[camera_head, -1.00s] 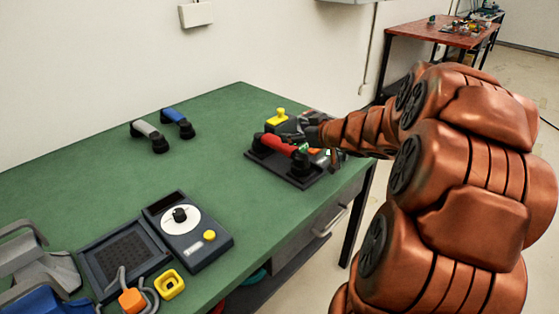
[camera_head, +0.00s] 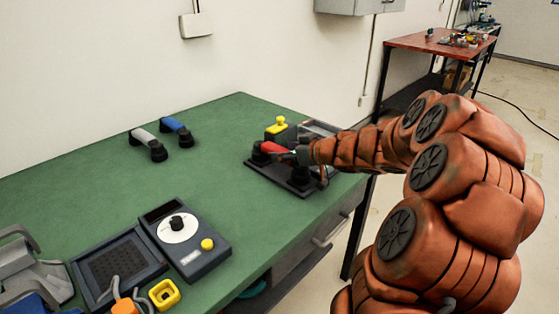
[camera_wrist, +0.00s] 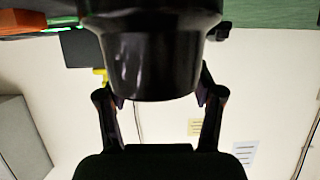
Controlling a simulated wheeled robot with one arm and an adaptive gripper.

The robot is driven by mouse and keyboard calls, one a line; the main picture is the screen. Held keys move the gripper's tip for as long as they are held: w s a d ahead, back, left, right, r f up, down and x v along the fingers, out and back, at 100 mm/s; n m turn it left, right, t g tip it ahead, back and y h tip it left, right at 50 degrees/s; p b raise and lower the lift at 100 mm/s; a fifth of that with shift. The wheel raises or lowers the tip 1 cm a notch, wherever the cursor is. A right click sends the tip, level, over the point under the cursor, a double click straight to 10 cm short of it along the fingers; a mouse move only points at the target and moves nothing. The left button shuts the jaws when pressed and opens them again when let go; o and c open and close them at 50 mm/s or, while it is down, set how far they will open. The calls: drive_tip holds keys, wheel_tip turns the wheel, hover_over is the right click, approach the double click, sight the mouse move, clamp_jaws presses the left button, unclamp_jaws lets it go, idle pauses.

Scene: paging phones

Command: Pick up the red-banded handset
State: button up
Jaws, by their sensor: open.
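The red-banded handset (camera_head: 277,148) has a red grip and black ends. It lies on a dark flat base (camera_head: 262,177) near the table's right edge. My gripper (camera_head: 303,156) is at the handset's right end in the head view and partly hides it. In the wrist view a dark rounded part, apparently the handset's black end (camera_wrist: 155,60), fills the space between my two open fingers (camera_wrist: 160,98). I cannot tell whether the fingers touch it.
A grey handset (camera_head: 145,138) and a blue handset (camera_head: 175,127) lie at the back left. A dial unit (camera_head: 185,243) sits at the front. The green table (camera_head: 110,195) is clear in the middle.

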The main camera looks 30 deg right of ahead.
drive_tip(key=shift+x, duration=1.3)
clamp_jaws()
